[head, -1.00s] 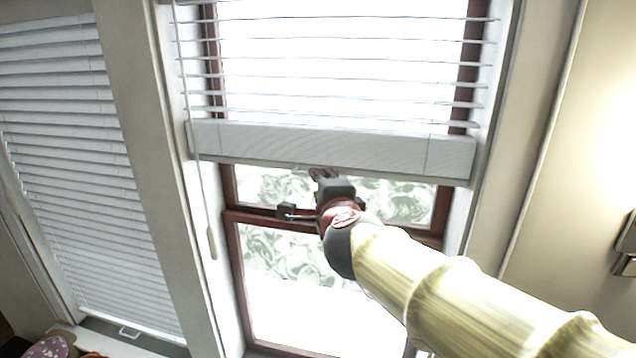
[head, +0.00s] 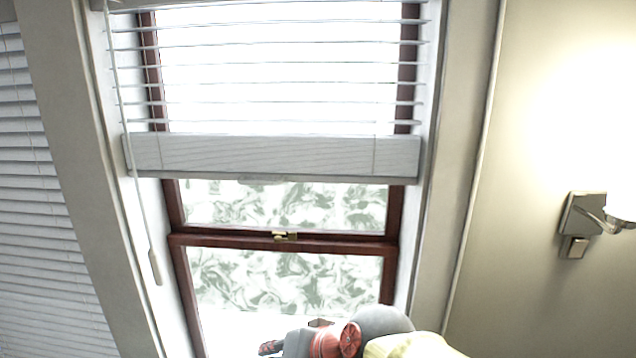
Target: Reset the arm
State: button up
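My gripper (head: 268,347) is at the bottom of the head view, in front of the lower window pane. It points to the left, and its dark fingers are partly cut off by the frame edge. I cannot tell whether the fingers are apart, and no held object shows. My arm runs off the bottom edge, with a grey joint and a pale yellow link beside the red wrist.
A window (head: 283,242) with a dark red frame and a brass latch (head: 285,236) is ahead. A partly raised white blind (head: 270,156) covers its top, with a cord (head: 154,268) at left. Another blind (head: 40,210) hangs far left. A wall lamp (head: 583,215) is at right.

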jog(key=s+d+f+h+b, duration=0.2)
jog(key=s+d+f+b, duration=0.2)
jog(key=d+f+b, duration=0.3)
jog(key=s+d+f+h+b, duration=0.2)
jog(key=s+d+f+b, duration=0.2)
jog(key=d+f+b, duration=0.4)
jog(key=s+d+f+h+b, duration=0.2)
jog(key=s+d+f+b, duration=0.2)
jog(key=d+f+b, duration=0.3)
jog(key=d+f, duration=0.4)
jog(key=f, duration=0.3)
jog(key=shift+s+f+b, duration=0.2)
jog(key=shift+s+b, duration=0.05)
jog(key=shift+b, duration=0.1)
